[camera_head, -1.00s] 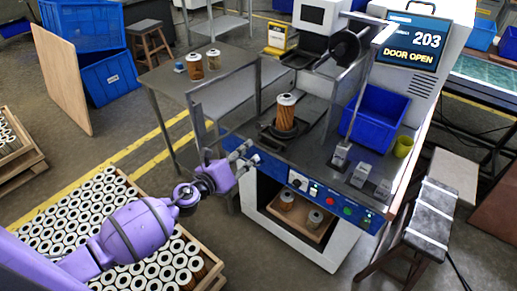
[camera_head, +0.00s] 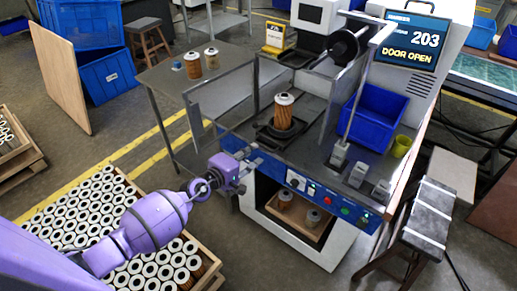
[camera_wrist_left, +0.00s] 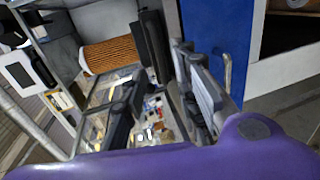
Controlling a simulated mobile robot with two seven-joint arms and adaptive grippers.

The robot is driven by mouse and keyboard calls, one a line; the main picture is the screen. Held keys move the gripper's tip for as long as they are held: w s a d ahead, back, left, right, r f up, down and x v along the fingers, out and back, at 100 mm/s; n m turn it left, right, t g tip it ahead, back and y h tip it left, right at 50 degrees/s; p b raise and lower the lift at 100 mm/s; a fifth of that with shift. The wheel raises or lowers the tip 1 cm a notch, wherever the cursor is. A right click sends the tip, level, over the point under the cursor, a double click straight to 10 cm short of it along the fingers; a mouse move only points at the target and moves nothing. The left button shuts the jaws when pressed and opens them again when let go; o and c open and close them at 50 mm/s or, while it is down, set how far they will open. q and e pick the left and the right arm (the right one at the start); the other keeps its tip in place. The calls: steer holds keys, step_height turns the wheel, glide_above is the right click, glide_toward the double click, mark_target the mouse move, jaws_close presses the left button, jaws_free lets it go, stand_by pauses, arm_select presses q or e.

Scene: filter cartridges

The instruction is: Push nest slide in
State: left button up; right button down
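The nest slide (camera_head: 268,133) is a dark plate at the front of the machine's deck. An upright brown filter cartridge (camera_head: 283,111) with a white top stands in it. The cartridge appears sideways in the left wrist view (camera_wrist_left: 106,54), with a black upright part, perhaps of the nest, beside it. My left gripper (camera_head: 254,161) is at the machine's front left edge, to the left of and below the nest, apart from the cartridge. In the left wrist view its two fingers (camera_wrist_left: 163,105) are spread with nothing held between them. My right gripper is not in view.
The machine's blue front panel (camera_head: 330,197) has buttons, and its screen reads "DOOR OPEN". A blue bin (camera_head: 373,117) stands on the deck's right. A grey frame post borders the deck's left. A crate of filters (camera_head: 100,215) lies below my left arm.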

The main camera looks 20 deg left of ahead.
mark_target(261, 146)
arm_select(q)
steer(key=x, duration=0.4)
steer(key=shift+w+f+b, duration=0.15)
steer(key=shift+w+b, duration=0.05)
steer(key=shift+b, duration=0.15)
steer(key=shift+c, duration=0.5)
jaws_close()
